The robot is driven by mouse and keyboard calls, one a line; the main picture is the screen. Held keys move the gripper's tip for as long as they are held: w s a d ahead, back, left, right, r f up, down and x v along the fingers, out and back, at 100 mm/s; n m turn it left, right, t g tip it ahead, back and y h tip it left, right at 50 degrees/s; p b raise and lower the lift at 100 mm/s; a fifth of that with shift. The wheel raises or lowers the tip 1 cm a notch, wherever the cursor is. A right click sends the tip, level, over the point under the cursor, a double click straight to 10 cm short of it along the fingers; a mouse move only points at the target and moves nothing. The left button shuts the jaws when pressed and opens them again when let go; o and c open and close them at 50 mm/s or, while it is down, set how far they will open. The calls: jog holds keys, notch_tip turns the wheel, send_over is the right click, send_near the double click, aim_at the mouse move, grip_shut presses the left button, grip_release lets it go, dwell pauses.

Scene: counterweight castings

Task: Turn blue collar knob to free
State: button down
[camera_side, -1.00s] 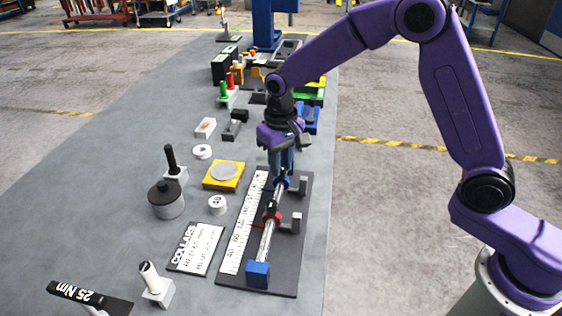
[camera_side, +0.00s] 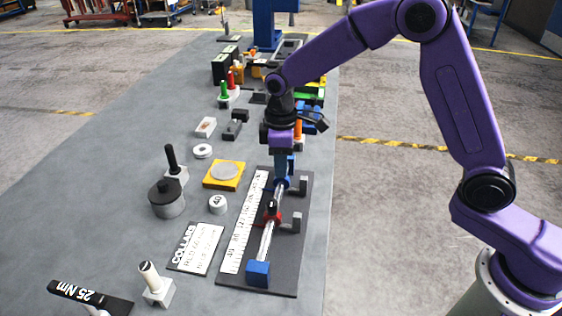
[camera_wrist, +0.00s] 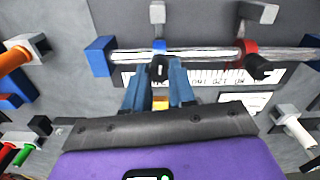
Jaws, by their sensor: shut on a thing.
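The blue collar (camera_side: 283,183) sits on the shiny bar near its far end. In the wrist view the blue collar (camera_wrist: 159,46) shows with its black knob (camera_wrist: 159,68) pointing toward me. My gripper (camera_side: 281,174) points down at the collar, its blue fingers on either side of the knob. In the wrist view my gripper (camera_wrist: 160,72) is shut on the knob. Finger contact is partly hidden in the side view. The red collar (camera_side: 271,217) with its own black knob is farther along the bar, clear of my fingers.
The bar runs over a dark base plate (camera_side: 288,262) with a blue end block (camera_side: 258,272) and a white scale (camera_side: 243,230) alongside. Grey hooked brackets (camera_side: 291,225) stand right of the bar. A COLLARS card (camera_side: 196,247) and a yellow plate (camera_side: 223,175) lie left.

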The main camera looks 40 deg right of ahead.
jog(key=shift+n, duration=0.6)
jog(key=c, duration=0.9)
grip_release()
jog(key=shift+c, duration=0.2)
jog(key=shift+r, duration=0.1)
notch_tip(320, 180, up, 17)
jog(key=shift+r, duration=0.15)
